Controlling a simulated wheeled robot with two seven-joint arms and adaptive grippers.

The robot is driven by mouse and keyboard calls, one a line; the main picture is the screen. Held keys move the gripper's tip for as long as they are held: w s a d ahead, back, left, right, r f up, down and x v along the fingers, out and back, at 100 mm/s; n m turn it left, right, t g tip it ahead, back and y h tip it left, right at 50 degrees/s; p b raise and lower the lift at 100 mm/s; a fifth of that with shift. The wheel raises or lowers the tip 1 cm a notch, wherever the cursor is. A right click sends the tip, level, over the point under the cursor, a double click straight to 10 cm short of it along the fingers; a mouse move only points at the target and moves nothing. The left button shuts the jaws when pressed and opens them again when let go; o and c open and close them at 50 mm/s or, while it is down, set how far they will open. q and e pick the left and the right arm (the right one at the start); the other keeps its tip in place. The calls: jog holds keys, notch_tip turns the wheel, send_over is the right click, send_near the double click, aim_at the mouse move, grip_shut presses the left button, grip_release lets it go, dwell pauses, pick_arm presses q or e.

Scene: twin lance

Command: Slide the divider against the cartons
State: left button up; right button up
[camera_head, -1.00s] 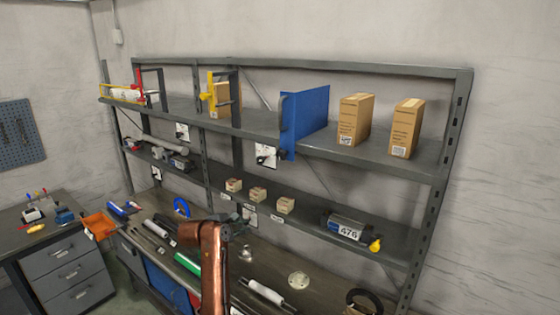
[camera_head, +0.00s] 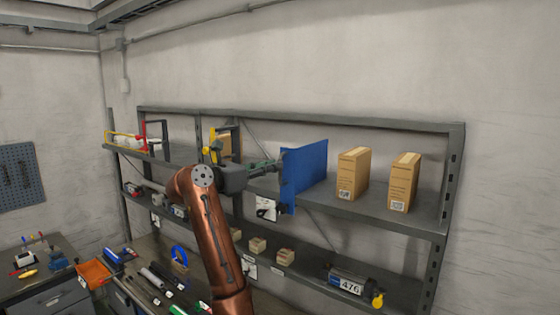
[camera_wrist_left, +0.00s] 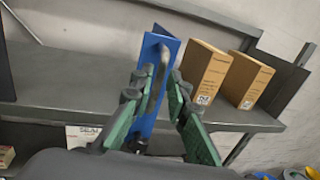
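The blue divider (camera_head: 308,172) stands upright on the top shelf, with a grey handle (camera_wrist_left: 157,84) on its front edge. Two brown cartons, a nearer one (camera_head: 352,174) and one farther right (camera_head: 403,182), stand to its right, with a clear gap between divider and first carton. My left gripper (camera_head: 277,166) is at the divider's front edge. In the left wrist view its green-padded fingers (camera_wrist_left: 158,92) are apart, one on each side of the handle; contact is not clear. My right gripper is not in view.
The grey top shelf (camera_head: 325,202) is bare between the divider and the cartons. The shelf's right post (camera_head: 443,200) is beyond the cartons. A yellow bracket (camera_head: 214,152) and another carton stand to the left. A lower shelf holds small boxes and a machine (camera_head: 346,281).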

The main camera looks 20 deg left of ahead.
aim_at(280, 184)
pick_arm(q)
jog(key=shift+p+x, duration=0.55)
jog(key=shift+x, duration=1.25)
jog(key=shift+c, duration=0.6)
grip_shut()
